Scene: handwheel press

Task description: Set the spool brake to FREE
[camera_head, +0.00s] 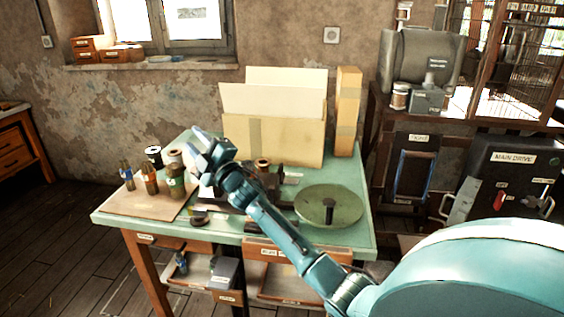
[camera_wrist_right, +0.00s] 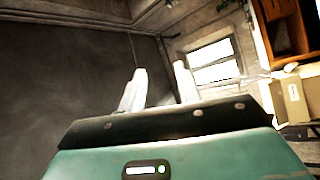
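My right arm reaches in from the lower right of the head view, across the green-topped table (camera_head: 345,238). My right gripper (camera_head: 200,146) is above the table's left part. In the right wrist view its two pale fingers (camera_wrist_right: 160,88) stand apart with nothing between them. A dark device (camera_head: 293,180) on the table is mostly hidden behind my arm. A small copper-coloured spool top (camera_head: 262,162) shows beside it. I cannot make out a spool brake or a FREE mark. My left gripper is in neither view.
Several bottles and spools, one a brown bottle (camera_head: 150,180), stand on a board (camera_head: 130,204) at the table's left. A round green disc (camera_head: 329,205) is at the right. Cardboard sheets (camera_head: 275,135) stand at the back. A MAIN DRIVE box (camera_head: 515,175) is farther right.

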